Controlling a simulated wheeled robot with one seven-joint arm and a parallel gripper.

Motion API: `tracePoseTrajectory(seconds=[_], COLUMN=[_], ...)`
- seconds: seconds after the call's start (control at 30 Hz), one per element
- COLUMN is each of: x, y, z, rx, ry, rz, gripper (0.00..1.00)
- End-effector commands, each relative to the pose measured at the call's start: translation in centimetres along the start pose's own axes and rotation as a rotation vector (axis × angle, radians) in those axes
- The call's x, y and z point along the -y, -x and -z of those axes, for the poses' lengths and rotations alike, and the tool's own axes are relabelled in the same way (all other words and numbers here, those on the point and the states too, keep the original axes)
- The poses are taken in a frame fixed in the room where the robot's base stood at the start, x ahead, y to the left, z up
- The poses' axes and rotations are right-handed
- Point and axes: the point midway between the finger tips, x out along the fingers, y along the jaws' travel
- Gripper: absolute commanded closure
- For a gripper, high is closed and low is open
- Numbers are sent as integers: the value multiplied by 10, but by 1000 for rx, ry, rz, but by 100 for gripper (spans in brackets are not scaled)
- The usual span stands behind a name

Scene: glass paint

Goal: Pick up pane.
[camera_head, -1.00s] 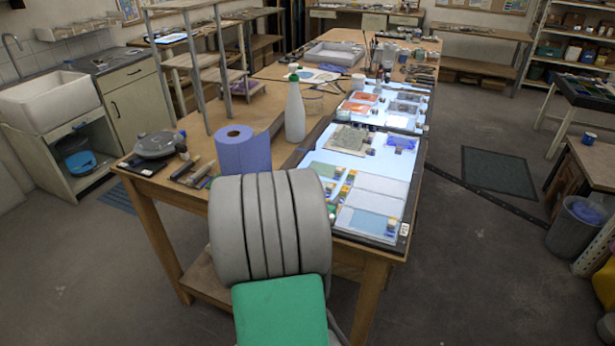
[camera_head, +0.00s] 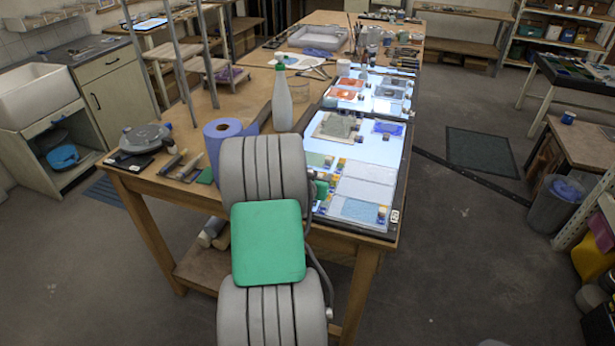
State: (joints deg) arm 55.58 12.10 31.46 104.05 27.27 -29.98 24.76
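Several flat glass panes lie on the lit light table on the wooden workbench. A pale clear pane (camera_head: 366,190) and a bluish pane (camera_head: 360,210) lie near its front end. I cannot tell which pane the task means. My grey and green arm stands in front of the bench and covers the light table's front left corner. My gripper is not visible.
A blue paper roll (camera_head: 225,140), a white bottle with green cap (camera_head: 282,98) and hand tools (camera_head: 178,165) stand left of the light table (camera_head: 393,160). A round turntable (camera_head: 145,138) sits at the bench's left end. Floor on the right is open up to a grey bin (camera_head: 550,208).

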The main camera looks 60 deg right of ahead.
Motion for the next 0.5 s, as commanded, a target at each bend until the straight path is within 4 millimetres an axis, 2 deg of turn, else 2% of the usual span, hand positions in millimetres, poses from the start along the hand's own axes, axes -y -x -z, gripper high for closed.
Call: tracePoseTrajectory(seconds=[0.07,0.5], x=[0,0], y=[0,0], z=[0,0], rx=[0,0], ry=[0,0], rz=[0,0], gripper=[63,99])
